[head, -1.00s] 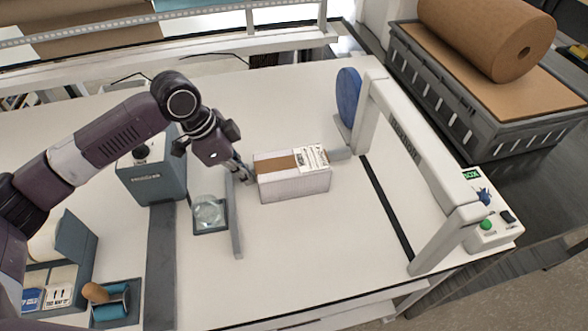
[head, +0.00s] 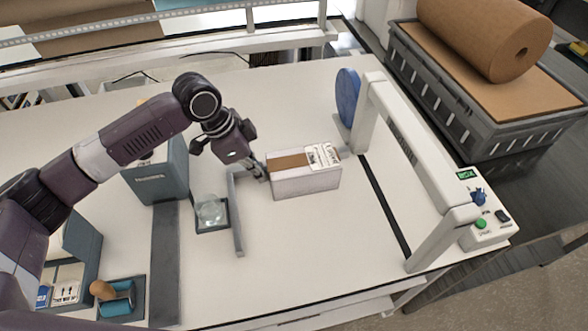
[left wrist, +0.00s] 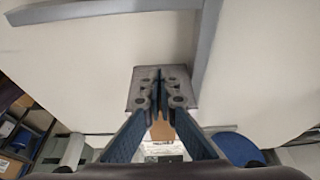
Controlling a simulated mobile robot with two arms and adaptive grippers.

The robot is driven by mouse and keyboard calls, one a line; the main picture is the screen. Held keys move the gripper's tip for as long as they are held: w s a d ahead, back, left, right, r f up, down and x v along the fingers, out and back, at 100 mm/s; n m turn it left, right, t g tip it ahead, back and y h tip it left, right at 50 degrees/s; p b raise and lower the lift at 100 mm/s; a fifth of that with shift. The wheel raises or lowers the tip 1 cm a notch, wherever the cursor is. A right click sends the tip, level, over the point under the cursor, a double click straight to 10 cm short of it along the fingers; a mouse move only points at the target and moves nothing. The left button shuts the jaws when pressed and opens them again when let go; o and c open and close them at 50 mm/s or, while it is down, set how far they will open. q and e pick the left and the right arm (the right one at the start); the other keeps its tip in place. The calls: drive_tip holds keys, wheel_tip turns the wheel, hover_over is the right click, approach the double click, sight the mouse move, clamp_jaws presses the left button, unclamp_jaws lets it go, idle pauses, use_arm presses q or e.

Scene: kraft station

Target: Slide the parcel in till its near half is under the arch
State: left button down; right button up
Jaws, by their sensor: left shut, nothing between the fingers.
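The parcel (head: 305,182) is a white box with brown tape and a printed label on top. It lies flat on the table in the head view, left of the arch, with clear table between it and the dark strip (head: 385,208) under the arch. The white arch (head: 430,165) spans that strip. My left gripper (head: 262,174) is shut and empty, its fingertips low at the parcel's left end. They look in contact, though I cannot be certain. In the left wrist view the shut fingers (left wrist: 163,88) hide most of what lies beyond. My right gripper is not in view.
A grey bar (head: 238,215) and a small tray with a clear round object (head: 211,212) stand left of the parcel. A blue disc (head: 347,97) stands at the arch's far post. A control box (head: 485,225) is right of the arch. Table in front of the parcel is clear.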

sight(275, 165)
use_arm(q)
drive_tip(key=shift+w+d, duration=0.2)
drive_tip(key=shift+d, duration=0.4)
drive_tip(key=shift+d+p, duration=0.1)
drive_tip(key=shift+p, duration=0.2)
drive_tip(key=shift+w+d, duration=0.1)
drive_tip(key=shift+d, duration=0.3)
drive_tip(key=shift+w+d+p, duration=0.3)
drive_tip(key=shift+d+p, duration=0.35)
drive_tip(key=shift+d, duration=0.3)
drive_tip(key=shift+d, duration=0.1)
